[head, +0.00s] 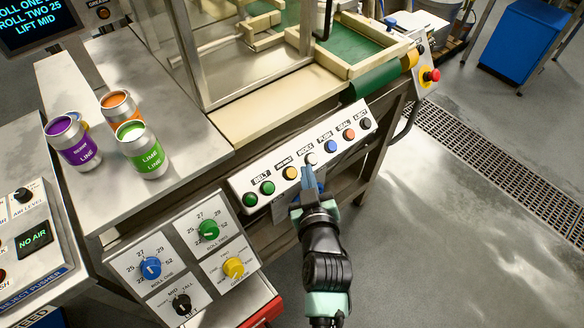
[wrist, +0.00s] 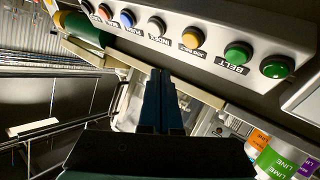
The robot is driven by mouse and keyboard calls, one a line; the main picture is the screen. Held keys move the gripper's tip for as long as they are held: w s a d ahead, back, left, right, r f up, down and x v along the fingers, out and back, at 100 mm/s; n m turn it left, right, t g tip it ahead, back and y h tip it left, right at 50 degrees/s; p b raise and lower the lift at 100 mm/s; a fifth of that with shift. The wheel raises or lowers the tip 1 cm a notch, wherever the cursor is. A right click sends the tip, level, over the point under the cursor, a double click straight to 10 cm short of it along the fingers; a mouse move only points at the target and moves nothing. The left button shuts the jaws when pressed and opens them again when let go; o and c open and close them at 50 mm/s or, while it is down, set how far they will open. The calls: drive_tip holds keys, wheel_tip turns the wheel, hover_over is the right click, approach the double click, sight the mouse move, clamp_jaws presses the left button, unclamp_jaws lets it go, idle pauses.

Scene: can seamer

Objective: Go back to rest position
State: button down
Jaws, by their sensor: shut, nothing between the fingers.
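My gripper (head: 310,180) is in front of the white button panel (head: 238,186), just below its row of labelled buttons. Its blue fingers are together with nothing between them. In the head view the fingertips are near the white button (head: 311,159), and I cannot tell there whether they touch the panel. In the wrist view the shut fingers (wrist: 160,82) point toward the panel's lower edge, and the white button (wrist: 156,26) and yellow button (wrist: 193,37) show beyond them. My dark arm extends down from the gripper in the head view.
Several cans, among them a green lime can (head: 143,150) and a purple can (head: 72,142), stand on the metal table at left. A dial panel (head: 190,256) is left of my arm. A red emergency button (head: 431,76) is at upper right. The floor at right is clear.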

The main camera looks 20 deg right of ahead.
drive_tip(key=shift+s+r, duration=0.2)
drive_tip(key=shift+r, duration=0.05)
idle(0.3)
drive_tip(key=w+a+r+t+y+p, duration=0.1)
drive_tip(key=a+r+t, duration=0.15)
drive_tip(key=r, duration=0.95)
drive_tip(key=w+a+r+t, duration=0.2)
drive_tip(key=a+r, duration=0.1)
drive_tip(key=r, duration=0.9)
drive_tip(key=w+a+r+t+y+p, duration=0.1)
drive_tip(key=a+r+t, duration=0.2)
drive_tip(key=r, duration=0.9)
drive_tip(key=s+a+r+t, duration=0.1)
drive_tip(key=s+r, duration=0.3)
drive_tip(key=r, duration=0.4)
drive_tip(key=s+a+r+t+y+p, duration=0.1)
drive_tip(key=s+a+r, duration=0.3)
drive_tip(key=r, duration=0.4)
drive_tip(key=s+a+r+t, duration=0.2)
drive_tip(key=s+r+t, duration=0.1)
drive_tip(key=s+r, duration=0.3)
drive_tip(key=shift+s+a+r+m+y, duration=0.15)
drive_tip(key=shift+a+r+m+y, duration=0.2)
drive_tip(key=shift+r, duration=0.55)
drive_tip(key=shift+t, duration=0.25)
